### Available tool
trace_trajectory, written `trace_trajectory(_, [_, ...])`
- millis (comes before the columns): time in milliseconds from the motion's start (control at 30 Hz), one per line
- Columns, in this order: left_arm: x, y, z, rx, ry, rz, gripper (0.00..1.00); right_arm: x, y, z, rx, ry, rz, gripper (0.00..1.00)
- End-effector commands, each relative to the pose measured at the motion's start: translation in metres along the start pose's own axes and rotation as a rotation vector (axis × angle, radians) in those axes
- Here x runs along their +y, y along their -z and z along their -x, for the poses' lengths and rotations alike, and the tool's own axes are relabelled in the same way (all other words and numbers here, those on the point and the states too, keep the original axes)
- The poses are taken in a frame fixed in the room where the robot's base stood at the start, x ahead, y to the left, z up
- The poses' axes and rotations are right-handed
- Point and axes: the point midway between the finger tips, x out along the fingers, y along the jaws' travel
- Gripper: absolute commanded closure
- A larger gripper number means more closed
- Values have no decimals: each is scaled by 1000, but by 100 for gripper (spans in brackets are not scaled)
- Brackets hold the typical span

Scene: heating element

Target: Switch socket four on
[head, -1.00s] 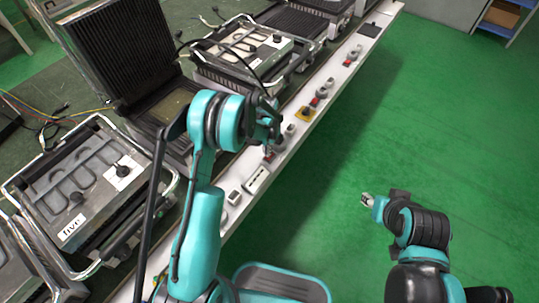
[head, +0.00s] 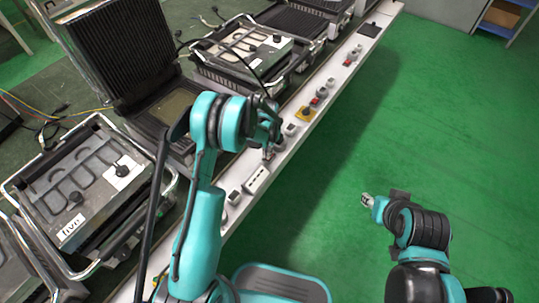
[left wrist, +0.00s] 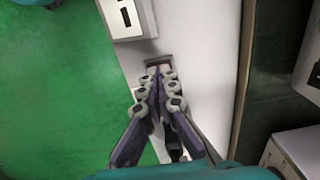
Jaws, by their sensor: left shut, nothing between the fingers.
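A pale strip (head: 291,151) with sockets and switches runs diagonally along the table edge in the head view. My left gripper (head: 268,152) is low over this strip, just beyond a white box (head: 257,180) with dark slots. In the left wrist view, the left gripper (left wrist: 157,72) is shut and empty. Its tips are at a small dark grey fitting (left wrist: 158,60) beside the white box (left wrist: 125,18). The fingers cover most of that fitting, so its switch position cannot be seen. No label for socket four is readable. My right gripper (head: 367,199) hangs over the green floor.
A heating unit marked "five" (head: 73,232) stands at left. More grill-like units (head: 240,50) stand along the strip. A yellow-based switch (head: 305,113) and red switches (head: 316,101) lie farther along it. The green floor (head: 400,120) to the right is clear.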

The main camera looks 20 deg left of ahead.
Motion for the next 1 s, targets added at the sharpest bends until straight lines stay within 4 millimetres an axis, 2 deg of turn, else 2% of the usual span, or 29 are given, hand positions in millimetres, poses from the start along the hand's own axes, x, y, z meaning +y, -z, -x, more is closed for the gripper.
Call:
trace_trajectory(367, [0,0,0,0,0,0,100,0,1,1,0,0,0,60])
trace_trajectory(1000, [0,0,52,0,0,0,100,0,17,24,0,0,0,60])
